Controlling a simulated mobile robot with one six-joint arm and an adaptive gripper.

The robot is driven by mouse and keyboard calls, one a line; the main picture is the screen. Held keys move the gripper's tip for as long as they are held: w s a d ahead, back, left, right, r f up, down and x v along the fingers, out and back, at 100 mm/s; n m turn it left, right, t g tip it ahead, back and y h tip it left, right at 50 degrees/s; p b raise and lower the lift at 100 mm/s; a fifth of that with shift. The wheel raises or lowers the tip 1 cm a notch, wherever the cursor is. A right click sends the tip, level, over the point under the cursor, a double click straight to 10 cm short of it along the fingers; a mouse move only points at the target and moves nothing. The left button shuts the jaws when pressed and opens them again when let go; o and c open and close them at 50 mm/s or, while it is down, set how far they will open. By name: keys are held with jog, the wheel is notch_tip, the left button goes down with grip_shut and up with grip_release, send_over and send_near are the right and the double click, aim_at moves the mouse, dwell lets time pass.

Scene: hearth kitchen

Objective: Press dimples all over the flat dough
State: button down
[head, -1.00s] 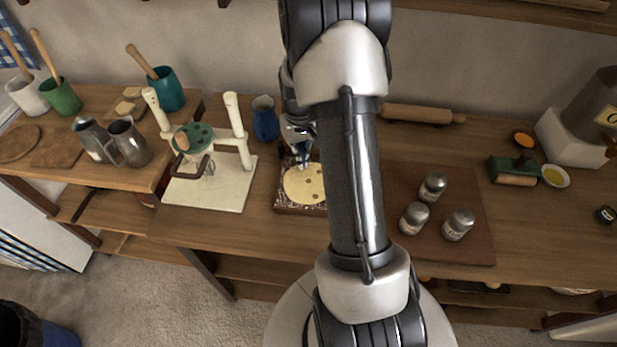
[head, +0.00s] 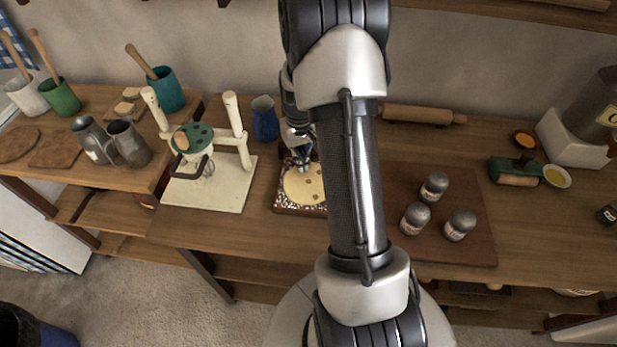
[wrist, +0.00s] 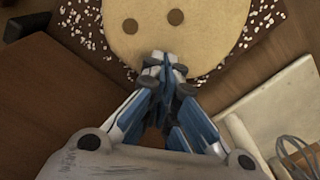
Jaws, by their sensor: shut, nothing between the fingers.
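The flat dough (head: 300,188) is a pale yellow round on a speckled board (head: 287,208) in the middle of the counter. My arm hides its right side in the head view. In the wrist view the dough (wrist: 195,45) fills the top middle and shows two dark round dimples. My gripper (wrist: 158,62) is shut and empty, its blue-grey fingertips over the dough's near edge in that view. In the head view my gripper (head: 303,168) is at the dough's far edge. I cannot tell whether the tips touch the dough.
A cream stand with a green-topped mixer (head: 193,140) stands left of the board. A blue jug (head: 265,118) is behind it. Several shakers (head: 415,218) stand on a brown board at right. A rolling pin (head: 420,115) lies at the back.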

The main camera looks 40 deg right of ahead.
aim_at(290, 176)
jog(key=shift+s, duration=0.1)
dwell(0.3)
jog(key=shift+r+p, duration=0.75)
jog(key=shift+r, duration=0.1)
jog(key=shift+s+a, duration=0.2)
jog(key=shift+a, duration=2.05)
jog(key=shift+f, duration=0.1)
jog(key=shift+f+b, duration=0.6)
jog(key=shift+f, duration=0.15)
jog(key=shift+f, duration=0.1)
